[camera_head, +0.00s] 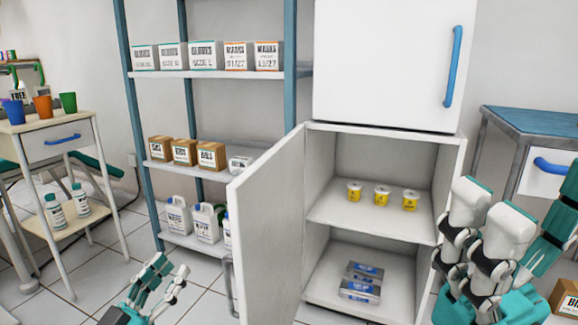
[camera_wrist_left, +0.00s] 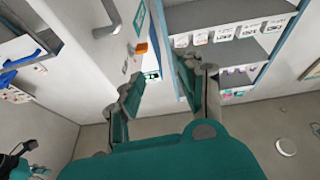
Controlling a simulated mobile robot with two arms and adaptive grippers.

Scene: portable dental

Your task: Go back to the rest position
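My left gripper (camera_head: 172,277) is low in front of the open cabinet door, at the bottom left of the head view. Its fingers are spread and nothing is between them. In the left wrist view its two fingers (camera_wrist_left: 160,82) also stand apart and empty. White and teal parts of my right arm fill the lower right of the head view, close to the camera. I cannot make out whether the right fingers are open or shut.
A white cabinet (camera_head: 440,160) has its lower door (camera_head: 268,235) swung open toward me. Inside are yellow cups (camera_head: 382,195) and blue-silver packs (camera_head: 361,284). A shelf rack (camera_head: 215,75) holds boxes and jugs. A side table (camera_head: 60,130) stands left, a blue-topped table (camera_head: 530,122) right.

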